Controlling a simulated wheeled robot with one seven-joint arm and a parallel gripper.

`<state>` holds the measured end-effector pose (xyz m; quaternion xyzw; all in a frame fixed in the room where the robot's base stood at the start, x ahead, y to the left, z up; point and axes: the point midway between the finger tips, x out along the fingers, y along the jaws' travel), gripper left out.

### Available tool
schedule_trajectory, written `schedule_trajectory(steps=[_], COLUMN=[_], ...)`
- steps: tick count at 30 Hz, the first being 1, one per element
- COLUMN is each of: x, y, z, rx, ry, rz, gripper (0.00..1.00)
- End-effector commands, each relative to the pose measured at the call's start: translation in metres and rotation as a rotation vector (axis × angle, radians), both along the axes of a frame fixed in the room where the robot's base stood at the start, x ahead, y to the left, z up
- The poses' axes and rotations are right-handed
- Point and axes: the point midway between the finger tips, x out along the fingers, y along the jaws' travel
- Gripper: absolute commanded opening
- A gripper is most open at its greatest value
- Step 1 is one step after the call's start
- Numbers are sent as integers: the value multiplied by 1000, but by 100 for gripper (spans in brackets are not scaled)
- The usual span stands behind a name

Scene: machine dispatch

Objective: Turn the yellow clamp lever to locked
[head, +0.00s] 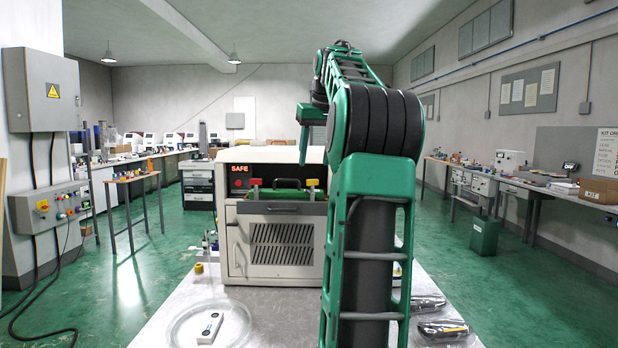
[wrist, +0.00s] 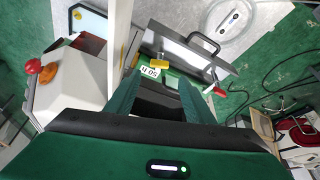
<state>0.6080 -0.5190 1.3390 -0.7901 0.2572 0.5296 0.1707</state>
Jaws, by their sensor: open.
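The yellow clamp lever (head: 312,183) is a small yellow grip at the right end of the machine's front ledge in the head view. It also shows in the wrist view (wrist: 158,62), just beyond my fingertips. A red-knobbed lever (head: 257,182) stands at the ledge's left end, with a green part (head: 284,184) between them. My gripper (head: 304,152) hangs above and behind the ledge. In the wrist view my gripper (wrist: 160,88) is open, its two green fingers apart with nothing held between them. I cannot tell the lever's exact angle.
The machine (head: 282,245) has a lit SAFE display (head: 239,168) and a front handle. A round clear dish (head: 177,330) with a white bar (head: 210,328) lies on the bench before it. Wrapped dark items (head: 443,328) lie at right. Red knobs (wrist: 40,70) show at left in the wrist view.

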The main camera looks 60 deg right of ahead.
Motion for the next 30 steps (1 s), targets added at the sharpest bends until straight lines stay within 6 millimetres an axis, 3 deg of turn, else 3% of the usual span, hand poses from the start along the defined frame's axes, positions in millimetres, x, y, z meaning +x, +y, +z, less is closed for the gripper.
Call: schedule_trajectory(steps=[9, 15, 23, 24, 29, 30], x=[15, 18, 19, 19, 19, 19], y=[-10, -13, -13, -13, -13, -13], z=[-46, -58, -59, -59, -59, -59], rx=[1, 0, -1, -1, 0, -1], ry=[0, 0, -1, -1, 0, 0], rz=[1, 1, 1, 1, 1, 2], gripper=[48, 48, 48, 46, 8, 7])
